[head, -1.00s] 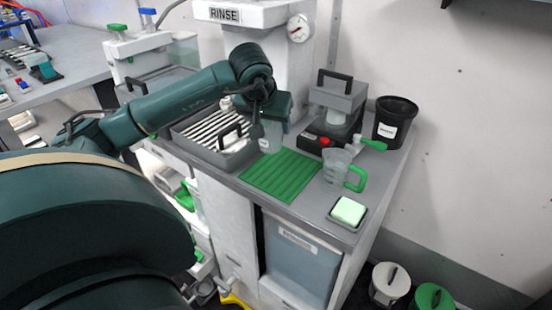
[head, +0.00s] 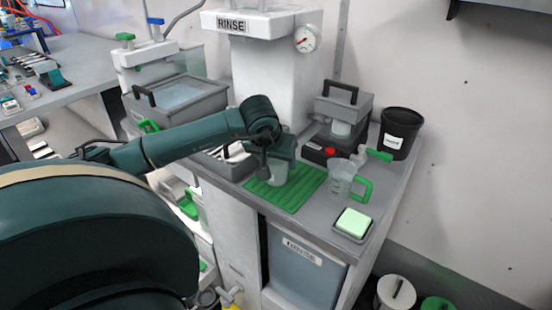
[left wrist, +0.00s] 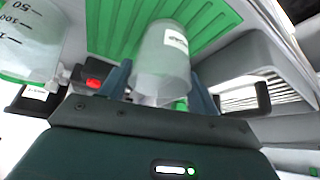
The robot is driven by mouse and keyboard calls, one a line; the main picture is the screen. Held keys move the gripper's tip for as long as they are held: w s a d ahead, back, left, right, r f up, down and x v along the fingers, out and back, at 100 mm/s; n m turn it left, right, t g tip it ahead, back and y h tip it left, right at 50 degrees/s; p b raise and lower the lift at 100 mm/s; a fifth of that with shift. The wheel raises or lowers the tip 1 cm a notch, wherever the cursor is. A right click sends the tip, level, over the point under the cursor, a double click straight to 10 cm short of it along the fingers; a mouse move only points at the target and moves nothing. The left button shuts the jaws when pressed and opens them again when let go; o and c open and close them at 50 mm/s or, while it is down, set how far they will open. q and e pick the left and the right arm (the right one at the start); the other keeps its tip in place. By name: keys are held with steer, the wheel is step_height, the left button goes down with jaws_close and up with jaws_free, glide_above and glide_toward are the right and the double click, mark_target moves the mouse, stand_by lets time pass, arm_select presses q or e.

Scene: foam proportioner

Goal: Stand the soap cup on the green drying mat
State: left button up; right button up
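The soap cup (head: 277,174) is a small translucent cup with a white label. My left gripper (head: 279,158) holds it over the back left part of the green drying mat (head: 301,193). In the left wrist view the cup (left wrist: 163,62) sits between the two blue-green fingers, which press close on its sides. The ribbed mat (left wrist: 203,22) shows behind it. The cup looks about upright in the head view and its base is low over the mat. I cannot tell whether it touches the mat. My right gripper is not in view.
A measuring jug (head: 341,179) with a green handle stands right of the mat. A pale green block (head: 354,222) lies in a dish at the front right. A grey device (head: 343,105), a black bin (head: 397,140) and the RINSE column (head: 268,75) stand behind. A slatted tray (head: 215,165) is left.

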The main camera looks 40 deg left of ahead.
arm_select(q)
steer(key=o, duration=0.4)
steer(key=shift+c, duration=0.2)
